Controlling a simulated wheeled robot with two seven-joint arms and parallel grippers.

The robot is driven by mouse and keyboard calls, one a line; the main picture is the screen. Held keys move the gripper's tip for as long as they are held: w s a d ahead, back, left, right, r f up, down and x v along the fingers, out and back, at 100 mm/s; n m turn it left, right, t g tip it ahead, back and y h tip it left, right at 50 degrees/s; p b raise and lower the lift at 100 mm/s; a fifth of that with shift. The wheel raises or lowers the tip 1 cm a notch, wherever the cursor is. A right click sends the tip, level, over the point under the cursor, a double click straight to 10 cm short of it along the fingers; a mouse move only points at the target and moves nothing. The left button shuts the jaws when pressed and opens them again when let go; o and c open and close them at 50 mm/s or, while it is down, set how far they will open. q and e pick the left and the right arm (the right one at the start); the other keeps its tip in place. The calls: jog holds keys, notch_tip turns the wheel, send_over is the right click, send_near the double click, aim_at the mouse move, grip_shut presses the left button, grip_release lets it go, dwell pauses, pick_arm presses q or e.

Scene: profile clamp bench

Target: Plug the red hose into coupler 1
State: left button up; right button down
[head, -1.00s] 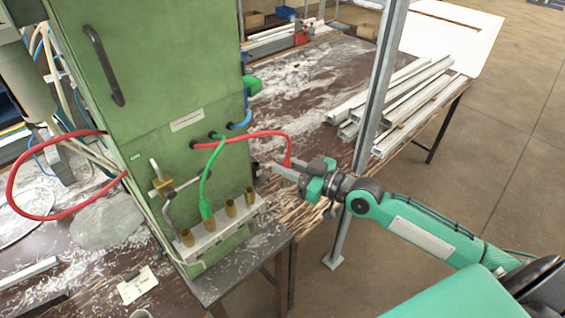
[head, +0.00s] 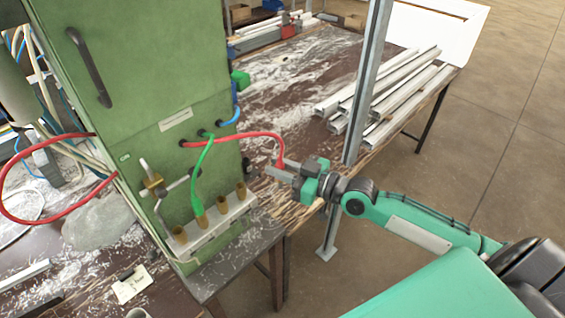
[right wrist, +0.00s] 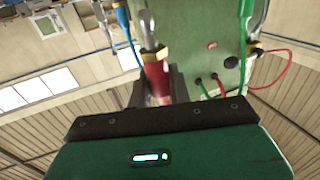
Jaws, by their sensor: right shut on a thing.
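The red hose (head: 240,135) runs from the front of the green cabinet in an arc to my right gripper (head: 281,171). My right gripper is shut on its end, to the right of the cabinet and above the bench. In the right wrist view, the red hose end (right wrist: 157,80) with a metal tip sits between the dark fingers. A pale block (head: 215,228) low on the cabinet carries a row of brass couplers. The green hose (head: 197,185) ends in one of them; the others look empty. I cannot read which is coupler 1. My left gripper is not in view.
The green cabinet (head: 135,80) fills the left. A metal post (head: 366,90) stands just behind my right arm. Pale profiles (head: 400,95) are stacked on the bench at the back right. A red hose loop (head: 45,222) hangs at the far left.

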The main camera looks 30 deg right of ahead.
jog(key=a+p, duration=0.2)
jog(key=p, duration=0.2)
send_near(154, 203)
jog(key=shift+s+a+r, duration=0.1)
jog(key=shift+s+a, duration=0.2)
jog(key=shift+s, duration=0.35)
jog(key=shift+s+a, duration=0.25)
jog(key=shift+s, duration=0.4)
dwell(1.7)
jog(key=shift+w, duration=0.1)
jog(key=shift+w+a, duration=0.45)
jog(key=shift+w, duration=0.75)
jog(key=shift+w+a, duration=0.4)
jog(key=shift+w, duration=0.85)
jog(key=shift+w+a, duration=0.45)
jog(key=shift+w, duration=0.75)
